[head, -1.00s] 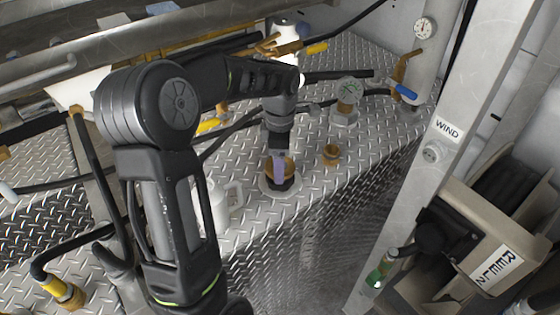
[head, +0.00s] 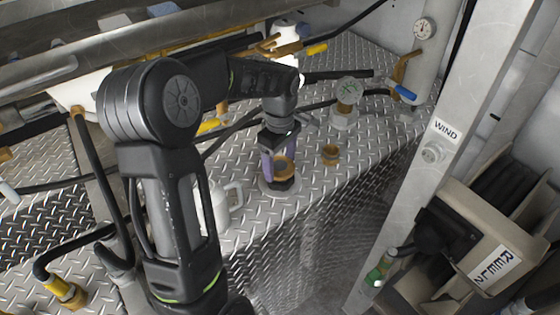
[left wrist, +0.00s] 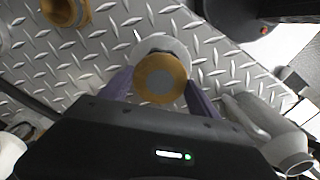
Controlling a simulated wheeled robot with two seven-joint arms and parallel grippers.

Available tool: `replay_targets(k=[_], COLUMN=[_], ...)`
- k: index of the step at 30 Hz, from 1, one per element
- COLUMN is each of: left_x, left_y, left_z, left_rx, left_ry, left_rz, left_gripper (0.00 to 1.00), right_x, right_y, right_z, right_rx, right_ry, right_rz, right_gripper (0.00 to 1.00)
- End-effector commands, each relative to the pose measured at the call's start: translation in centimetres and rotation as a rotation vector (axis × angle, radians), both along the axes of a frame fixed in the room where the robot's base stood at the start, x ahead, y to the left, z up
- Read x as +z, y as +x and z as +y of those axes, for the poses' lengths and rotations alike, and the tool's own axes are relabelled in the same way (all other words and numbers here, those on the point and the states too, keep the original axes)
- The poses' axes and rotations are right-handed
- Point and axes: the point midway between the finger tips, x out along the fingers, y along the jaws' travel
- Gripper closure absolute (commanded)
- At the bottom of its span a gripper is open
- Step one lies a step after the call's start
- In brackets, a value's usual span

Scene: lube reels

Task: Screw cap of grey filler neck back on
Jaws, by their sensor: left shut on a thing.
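The brass-coloured round cap (head: 284,166) sits over a dark neck (head: 282,184) with a pale grey flange (head: 268,190) on the tread-plate deck. My left gripper (head: 278,165) points down at it, its purple fingers on either side of the cap. In the left wrist view the cap (left wrist: 160,78) shows between the two fingers of my left gripper (left wrist: 160,88), and the flange (left wrist: 158,44) shows behind it. The fingers are shut on the cap. The thread beneath the cap is hidden. My right gripper is not in view.
A small brass fitting (head: 331,154) stands just right of the neck. A white jug (head: 232,196) stands close on the left. Hoses run behind; the deck's edge drops off at front right.

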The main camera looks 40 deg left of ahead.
Motion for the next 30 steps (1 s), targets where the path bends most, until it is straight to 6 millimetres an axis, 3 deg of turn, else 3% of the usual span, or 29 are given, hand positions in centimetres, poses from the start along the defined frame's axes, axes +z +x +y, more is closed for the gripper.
replay_targets(k=[6, 17, 27, 30], left_x=[0.14, 0.11, 0.11, 0.05], left_y=[0.1, 0.1, 0.08, 0.09], left_z=[0.0, 0.0, 0.0, 0.0], left_rx=[-0.263, -0.308, -0.7, -0.741], left_ry=[0.001, 0.001, 0.001, 0.002], left_rz=[-0.003, -0.003, -0.004, -0.004], left_gripper=[0.74, 0.74, 0.74, 0.74], right_x=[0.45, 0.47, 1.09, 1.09], right_y=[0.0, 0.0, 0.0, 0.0], right_z=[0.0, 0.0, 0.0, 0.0], right_rx=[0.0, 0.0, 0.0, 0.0], right_ry=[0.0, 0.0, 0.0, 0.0], right_rz=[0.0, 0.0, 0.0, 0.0], right_gripper=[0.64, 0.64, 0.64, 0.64])
